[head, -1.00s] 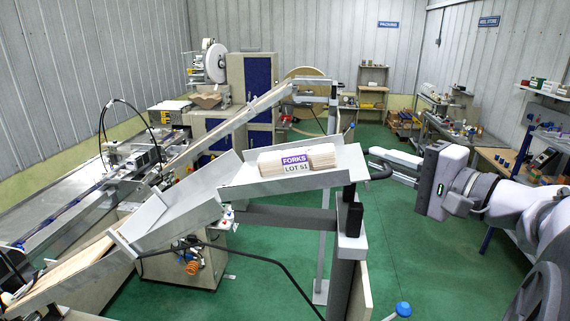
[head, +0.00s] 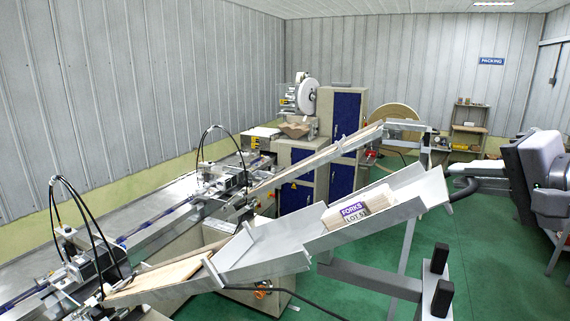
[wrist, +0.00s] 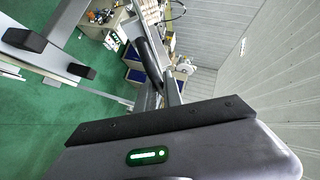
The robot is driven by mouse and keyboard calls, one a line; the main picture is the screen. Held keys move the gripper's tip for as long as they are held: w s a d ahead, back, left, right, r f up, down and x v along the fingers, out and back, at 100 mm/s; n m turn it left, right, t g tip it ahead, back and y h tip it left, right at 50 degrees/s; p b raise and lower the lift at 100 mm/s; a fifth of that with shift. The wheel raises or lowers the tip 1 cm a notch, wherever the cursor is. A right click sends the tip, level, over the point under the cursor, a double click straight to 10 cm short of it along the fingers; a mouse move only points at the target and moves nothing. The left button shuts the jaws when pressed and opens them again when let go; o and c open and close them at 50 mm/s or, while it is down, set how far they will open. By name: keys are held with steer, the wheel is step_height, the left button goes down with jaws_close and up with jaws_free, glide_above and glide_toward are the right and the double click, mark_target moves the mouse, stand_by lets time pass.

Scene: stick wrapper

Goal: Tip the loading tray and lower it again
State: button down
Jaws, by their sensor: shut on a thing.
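The grey metal loading tray (head: 405,210) is tipped, its right end raised well above the black rest blocks and its left end meeting the fixed chute. A pale stack of sticks labelled FORKS (head: 358,205) sits in the tray, at its lower left part. My gripper (head: 472,183) is shut on the tray's dark handle (head: 463,191) at the raised right end. In the wrist view the handle (wrist: 152,60) runs up beyond my gripper's grey body; the fingertips are hidden there.
The lower chute (head: 265,250) leads left to a wooden-floored channel (head: 160,272) and the machine. A second sloping chute (head: 320,160) runs behind. Two black rest blocks (head: 442,298) stand on the frame below the tray. Green floor lies open at right.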

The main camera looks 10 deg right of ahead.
steer(key=shift+w+a+r, duration=0.15)
steer(key=shift+a+r, duration=0.15)
steer(key=shift+r, duration=0.15)
steer(key=c, duration=1.5)
jaws_free()
steer(key=p+v, duration=0.2)
steer(key=v, duration=1.5)
steer(key=shift+r, duration=0.3)
